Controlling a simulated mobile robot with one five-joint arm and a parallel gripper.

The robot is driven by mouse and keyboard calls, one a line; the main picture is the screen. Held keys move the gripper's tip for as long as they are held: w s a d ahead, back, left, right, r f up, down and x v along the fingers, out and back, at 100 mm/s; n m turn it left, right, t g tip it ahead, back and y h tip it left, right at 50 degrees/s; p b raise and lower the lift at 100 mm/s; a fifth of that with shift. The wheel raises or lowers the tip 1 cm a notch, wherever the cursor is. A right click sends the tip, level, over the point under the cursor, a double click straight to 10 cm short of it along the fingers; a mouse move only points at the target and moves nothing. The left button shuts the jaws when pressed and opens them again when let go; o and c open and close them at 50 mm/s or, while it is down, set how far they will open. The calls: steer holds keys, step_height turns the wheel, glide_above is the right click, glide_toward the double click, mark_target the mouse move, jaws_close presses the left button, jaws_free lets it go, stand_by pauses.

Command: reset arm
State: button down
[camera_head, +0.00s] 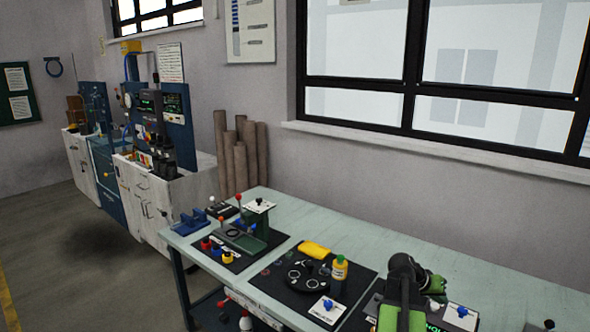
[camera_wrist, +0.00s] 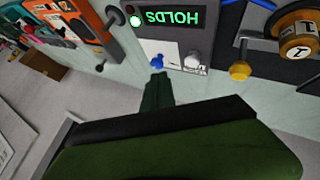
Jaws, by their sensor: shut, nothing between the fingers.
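My gripper (camera_wrist: 157,78) shows in the wrist view as a dark green pair of fingers, closed together and empty. Its tips appear close to a small blue knob (camera_wrist: 157,61) below a display (camera_wrist: 165,17) with green "HOLDS" letters, seen upside down; I cannot tell whether they touch it. In the head view my green and black arm is bent over the right end of the workbench (camera_head: 360,238). It covers part of the dark panel with the green letters (camera_head: 436,327). The fingertips are hard to make out there.
Brown rolls (camera_head: 240,160) stand behind. Open floor (camera_head: 90,250) lies left of the bench.

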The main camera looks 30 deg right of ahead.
steer(key=w+a+f+n+t+y, duration=0.25)
steer(key=w+a+n+t, duration=0.2)
steer(key=w+a, duration=2.05)
steer(key=w+a+f+n+y, duration=0.1)
steer(key=a+f+n, duration=0.15)
steer(key=a, duration=1.35)
steer(key=s+a+f+n+g+y, duration=0.1)
steer(key=s+a+n+y, duration=0.1)
steer(key=a, duration=0.8)
steer(key=s+a+n+g+y, duration=0.1)
steer(key=s+a+n+y, duration=0.2)
steer(key=a, duration=0.7)
steer(key=shift+s+a+f, duration=0.2)
steer(key=shift+s+f, duration=0.2)
steer(key=shift+s, duration=0.05)
